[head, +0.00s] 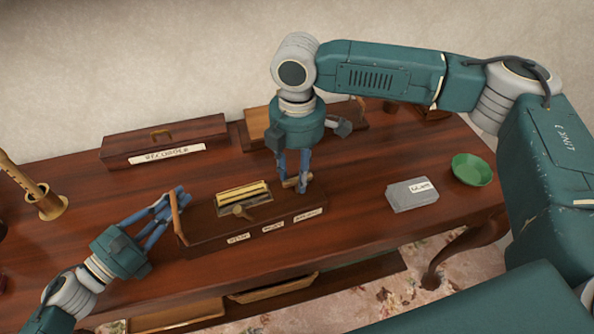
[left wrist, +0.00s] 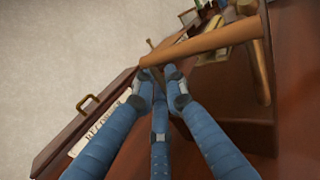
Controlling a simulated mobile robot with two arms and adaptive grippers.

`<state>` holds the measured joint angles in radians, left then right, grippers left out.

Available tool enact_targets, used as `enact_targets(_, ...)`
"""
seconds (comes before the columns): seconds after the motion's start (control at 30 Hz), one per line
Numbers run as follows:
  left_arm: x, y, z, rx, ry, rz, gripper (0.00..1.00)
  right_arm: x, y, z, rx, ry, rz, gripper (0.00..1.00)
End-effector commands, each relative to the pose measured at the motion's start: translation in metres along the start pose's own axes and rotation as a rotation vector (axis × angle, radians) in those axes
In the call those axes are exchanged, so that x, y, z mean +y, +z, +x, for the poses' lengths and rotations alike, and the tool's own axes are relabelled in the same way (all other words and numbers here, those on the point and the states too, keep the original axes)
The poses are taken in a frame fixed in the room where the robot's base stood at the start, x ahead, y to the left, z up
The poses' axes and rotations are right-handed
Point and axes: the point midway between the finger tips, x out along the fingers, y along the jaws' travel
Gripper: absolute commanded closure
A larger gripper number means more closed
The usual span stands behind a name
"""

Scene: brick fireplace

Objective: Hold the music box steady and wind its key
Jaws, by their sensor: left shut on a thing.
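The music box (head: 222,229) is a long dark wooden case on the table, with a brass cylinder mechanism (head: 243,195) in its top and several paper labels on its front. My left gripper (head: 179,200) is shut on the wooden bar handle at the box's left end; the handle (left wrist: 205,43) crosses above the fingers in the left wrist view. My right gripper (head: 295,184) points down at the box's right end, fingers around or beside a small tan piece, possibly the key. Its grip is too small to make out. A small brass knob (head: 240,211) shows at the box's front.
A grey labelled box (head: 410,196) and a green bowl (head: 472,170) stand to the right. A brass object (head: 45,203) stands at the left. Another wooden box (head: 257,124) is behind my right gripper.

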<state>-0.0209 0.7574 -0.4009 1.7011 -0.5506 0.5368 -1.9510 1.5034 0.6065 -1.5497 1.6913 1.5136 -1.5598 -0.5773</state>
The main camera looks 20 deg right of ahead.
Motion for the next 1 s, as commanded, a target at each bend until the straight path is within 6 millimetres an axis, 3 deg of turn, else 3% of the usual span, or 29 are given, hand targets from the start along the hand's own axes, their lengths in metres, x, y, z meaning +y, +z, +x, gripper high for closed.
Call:
enact_targets(0.23,-0.0006,0.0003,0.0003,-0.001,-0.001,-0.001,1.0,0.0,0.0001,0.0006,0.0,0.0,0.0,0.67)
enact_targets(0.4,-0.0007,0.0003,0.0003,-0.001,-0.001,-0.001,1.0,0.0,0.0001,0.0004,0.0,0.0,0.0,1.0)
enact_targets(0.77,-0.0007,0.0002,0.0003,-0.001,-0.001,-0.001,1.0,-0.0003,-0.0004,0.0004,0.001,-0.001,0.029,1.0)
enact_targets(1.0,-0.0008,0.0002,0.0004,-0.001,-0.002,-0.001,1.0,-0.0003,-0.0006,0.0003,0.002,-0.001,0.152,1.0)
